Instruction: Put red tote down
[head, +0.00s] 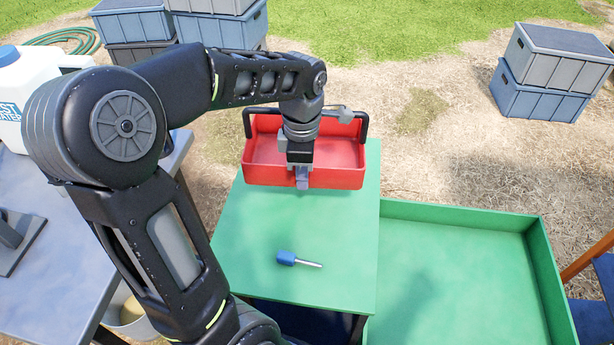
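The red tote (337,178) is an open, shallow box with a black handle, in the upper middle of the head view. It is over the far end of the green table (300,270); I cannot tell whether its base touches the top. My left gripper (302,178) points down at the tote's near side, overlapping its front wall. The arm hides part of the tote's inside and handle, and whether the fingers are closed on it is unclear. My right gripper is not in view.
A blue-handled tool (287,258) lies on the green table. A lower green tray (455,300) adjoins at right. A grey table (50,265) with a white jug (25,85) is at left. Stacked crates (548,75) stand at the back right. The table's near part is mostly clear.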

